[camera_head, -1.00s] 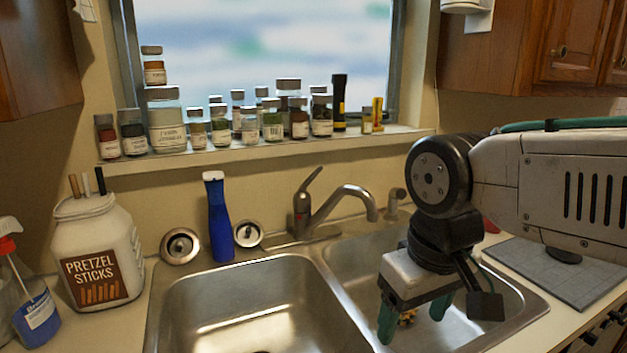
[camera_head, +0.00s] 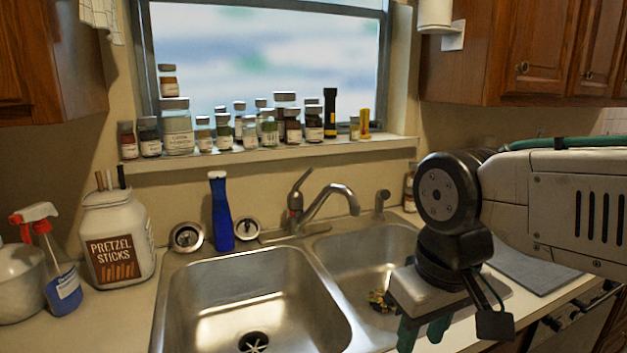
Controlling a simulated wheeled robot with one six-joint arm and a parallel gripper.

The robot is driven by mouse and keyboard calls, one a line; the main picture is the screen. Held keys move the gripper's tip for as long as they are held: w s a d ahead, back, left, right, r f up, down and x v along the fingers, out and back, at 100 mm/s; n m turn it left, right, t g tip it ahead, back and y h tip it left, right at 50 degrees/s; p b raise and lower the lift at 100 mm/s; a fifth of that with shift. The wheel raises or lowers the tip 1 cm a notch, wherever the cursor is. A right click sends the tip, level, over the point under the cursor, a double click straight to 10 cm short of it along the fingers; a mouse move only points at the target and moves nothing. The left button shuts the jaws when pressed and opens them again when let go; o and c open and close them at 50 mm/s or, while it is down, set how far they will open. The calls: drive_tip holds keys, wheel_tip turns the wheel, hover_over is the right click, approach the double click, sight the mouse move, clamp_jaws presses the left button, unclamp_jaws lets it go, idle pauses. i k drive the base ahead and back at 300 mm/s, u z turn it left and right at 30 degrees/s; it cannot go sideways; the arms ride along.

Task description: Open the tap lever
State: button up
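The tap (camera_head: 322,209) is a metal faucet with a curved spout, standing behind the double sink. Its lever (camera_head: 301,182) rises from the body at the spout's left and tilts up to the right. A small red mark shows on the tap body. My gripper (camera_head: 423,335) points down at the lower right, over the front of the right basin. It is well to the right of and in front of the tap, touching neither tap nor lever. Its two green-tipped fingers are apart, with nothing seen between them.
The left basin (camera_head: 255,300) is empty; the right basin (camera_head: 375,255) holds a small yellow and dark item (camera_head: 380,300). A blue bottle (camera_head: 221,212) stands left of the tap. A pretzel jar (camera_head: 115,240) and spray bottle (camera_head: 58,265) stand farther left. Jars line the windowsill (camera_head: 270,153).

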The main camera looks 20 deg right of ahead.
sight(304, 178)
drive_tip(key=k, duration=0.1)
drive_tip(key=z, duration=2.9)
drive_tip(key=i, duration=0.3)
drive_tip(key=u, duration=2.85)
drive_tip(key=i, duration=0.5)
drive_tip(key=u, duration=0.05)
